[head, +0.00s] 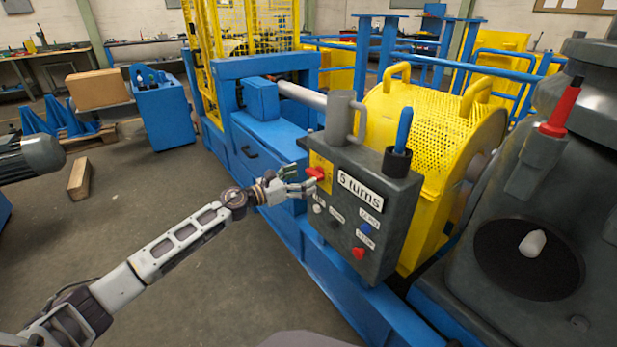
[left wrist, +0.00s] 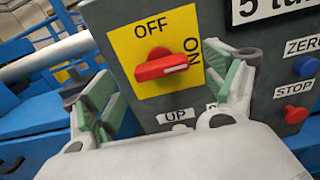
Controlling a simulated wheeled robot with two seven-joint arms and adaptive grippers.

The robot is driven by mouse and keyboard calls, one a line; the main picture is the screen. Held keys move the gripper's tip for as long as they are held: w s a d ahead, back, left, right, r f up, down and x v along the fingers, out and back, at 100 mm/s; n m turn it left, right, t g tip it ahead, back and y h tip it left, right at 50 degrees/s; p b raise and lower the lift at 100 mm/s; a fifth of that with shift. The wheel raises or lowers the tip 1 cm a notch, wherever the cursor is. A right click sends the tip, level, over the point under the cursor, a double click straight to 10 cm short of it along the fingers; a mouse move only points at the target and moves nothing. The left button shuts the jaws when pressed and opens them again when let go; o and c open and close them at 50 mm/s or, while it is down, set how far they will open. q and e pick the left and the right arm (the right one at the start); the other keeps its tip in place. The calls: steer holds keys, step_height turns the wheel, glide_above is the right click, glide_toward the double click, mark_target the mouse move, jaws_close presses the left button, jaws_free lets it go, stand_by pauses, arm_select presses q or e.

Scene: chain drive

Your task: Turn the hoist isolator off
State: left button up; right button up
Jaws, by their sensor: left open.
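The hoist isolator (head: 316,172) is a red rotary handle on a yellow plate at the upper left of a grey control box (head: 384,215). In the left wrist view the red handle (left wrist: 167,67) lies roughly level, its white mark towards the word ON at the right; OFF is printed above it. My left gripper (head: 302,184) is at the plate, close to the handle. In the left wrist view its green-padded fingers (left wrist: 170,88) are spread apart on either side of the handle, with nothing between them visibly gripped. Contact cannot be told. My right gripper is not in view.
The box also bears a "5 turns" label (head: 360,191), a blue ZERO button (left wrist: 306,66), a red STOP button (left wrist: 297,114) and an UP label (left wrist: 175,115). A blue-handled tool (head: 404,128) stands in a holder on top. A yellow mesh guard (head: 432,115) stands behind.

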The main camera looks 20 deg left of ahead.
mark_target(315, 174)
arm_select(q)
steer(key=shift+x, duration=1.35)
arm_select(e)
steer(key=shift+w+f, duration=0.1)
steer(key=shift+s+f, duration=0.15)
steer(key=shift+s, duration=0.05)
arm_select(q)
steer(key=shift+c, duration=1)
steer(key=c, duration=0.8)
